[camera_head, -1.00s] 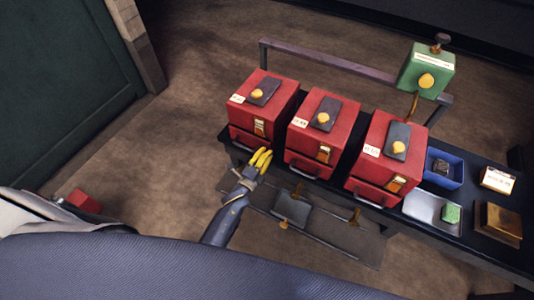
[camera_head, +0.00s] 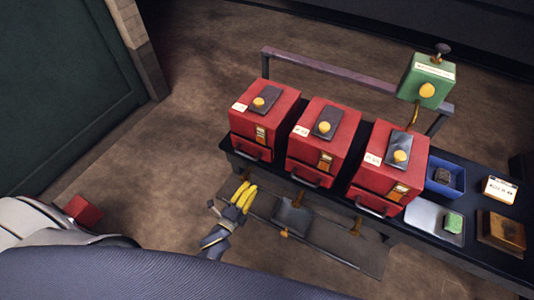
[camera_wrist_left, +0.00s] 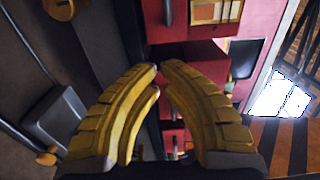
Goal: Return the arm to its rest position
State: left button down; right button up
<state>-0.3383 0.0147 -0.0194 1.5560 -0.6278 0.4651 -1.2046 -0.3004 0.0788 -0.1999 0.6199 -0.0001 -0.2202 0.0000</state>
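My left gripper (camera_head: 244,193) has yellow fingers and is in front of the dark bench, low beside the leftmost red box. In the left wrist view its fingertips (camera_wrist_left: 160,72) meet or nearly meet, with nothing seen between them. The three red boxes stand in a row on the bench: left (camera_head: 264,118), middle (camera_head: 323,141) and right (camera_head: 389,168). Each has a dark plate with a yellow knob on top and a handle low on the front. My right gripper is not in view.
A blue tray (camera_head: 457,188), a grey tray (camera_head: 421,219) with a green block (camera_head: 453,223), and a brown box (camera_head: 499,232) sit at the bench's right. A green box (camera_head: 425,82) stands on a post behind. A lower shelf (camera_head: 335,247) juts out below.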

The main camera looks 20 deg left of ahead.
pick_arm(q)
jog(key=s+a+f+n+g+y, duration=0.1)
jog(key=s+f+n+g, duration=0.45)
jog(key=f, duration=0.85)
jog(key=s+a+f+n+g+y, duration=0.25)
jog(key=s+f+n, duration=0.55)
jog(key=f, duration=0.5)
jog(key=s+a+f+n+g, duration=0.1)
jog(key=s+f+g, duration=0.1)
jog(key=s+f, duration=0.3)
jog(key=s+a+f+n+g, duration=0.1)
jog(key=s+f+g, duration=0.2)
jog(key=s, duration=1)
jog(key=s+a+f+n+g, duration=0.1)
jog(key=s+f+g, duration=0.2)
jog(key=s+f, duration=0.3)
jog(key=s, duration=0.4)
jog(key=shift+a+f, duration=0.15)
jog(key=shift+f, duration=0.2)
